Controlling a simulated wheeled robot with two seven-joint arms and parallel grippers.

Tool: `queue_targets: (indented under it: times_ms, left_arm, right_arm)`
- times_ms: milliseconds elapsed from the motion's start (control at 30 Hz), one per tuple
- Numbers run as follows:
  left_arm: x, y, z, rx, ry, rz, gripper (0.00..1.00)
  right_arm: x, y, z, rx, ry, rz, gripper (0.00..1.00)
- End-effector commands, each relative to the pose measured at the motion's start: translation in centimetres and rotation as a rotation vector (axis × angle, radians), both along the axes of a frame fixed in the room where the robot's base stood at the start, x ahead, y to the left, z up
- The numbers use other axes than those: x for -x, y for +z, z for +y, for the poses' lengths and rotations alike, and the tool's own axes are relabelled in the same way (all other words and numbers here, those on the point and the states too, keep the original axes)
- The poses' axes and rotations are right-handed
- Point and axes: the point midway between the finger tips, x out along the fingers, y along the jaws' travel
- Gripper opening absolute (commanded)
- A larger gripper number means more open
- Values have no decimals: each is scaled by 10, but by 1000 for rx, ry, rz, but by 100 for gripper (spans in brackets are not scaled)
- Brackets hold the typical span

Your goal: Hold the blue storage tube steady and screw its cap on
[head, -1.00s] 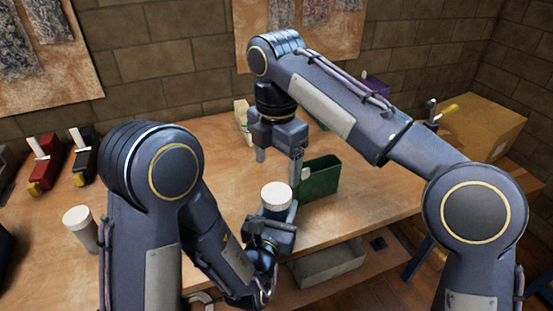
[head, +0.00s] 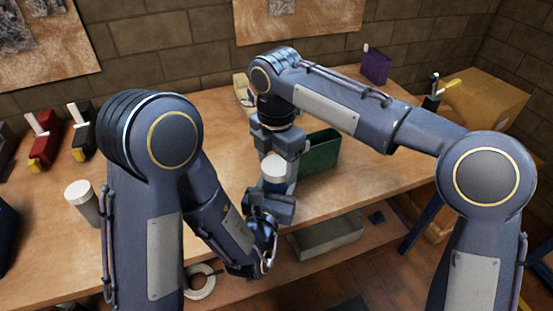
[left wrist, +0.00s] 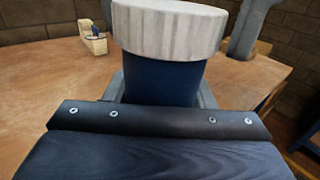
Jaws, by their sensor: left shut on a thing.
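The blue storage tube (head: 274,187) stands upright in my left gripper (head: 268,205), over the table's front edge. The tube also shows in the left wrist view (left wrist: 160,80), with the gripper's fingers beside it.
A green open box (head: 320,152) stands just right of the tube. A grey container with a white lid (head: 82,203) stands at the left. Red and black clamps (head: 45,145) lie at the back left. A grey tray (head: 327,236) is on the lower shelf.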

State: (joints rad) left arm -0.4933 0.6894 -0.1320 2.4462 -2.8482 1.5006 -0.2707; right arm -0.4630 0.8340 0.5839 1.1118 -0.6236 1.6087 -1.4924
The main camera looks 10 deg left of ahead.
Motion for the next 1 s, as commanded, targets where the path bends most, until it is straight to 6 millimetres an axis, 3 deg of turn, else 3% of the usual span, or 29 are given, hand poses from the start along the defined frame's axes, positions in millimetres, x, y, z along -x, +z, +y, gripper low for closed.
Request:
queue_targets:
  times_ms: [33,267,467,1000]
  left_arm:
    - [0,0,0,0,0,-2,0]
    - [0,0,0,0,0,-1,0]
    - [0,0,0,0,0,-1,0]
    - [0,0,0,0,-1,-2,0]
  right_arm:
    - [0,0,0,0,0,0,62]
    - [0,0,0,0,0,0,32]
    - [0,1,1,0,-129,-2,31]
    - [1,0,1,-3,-1596,-3,31]
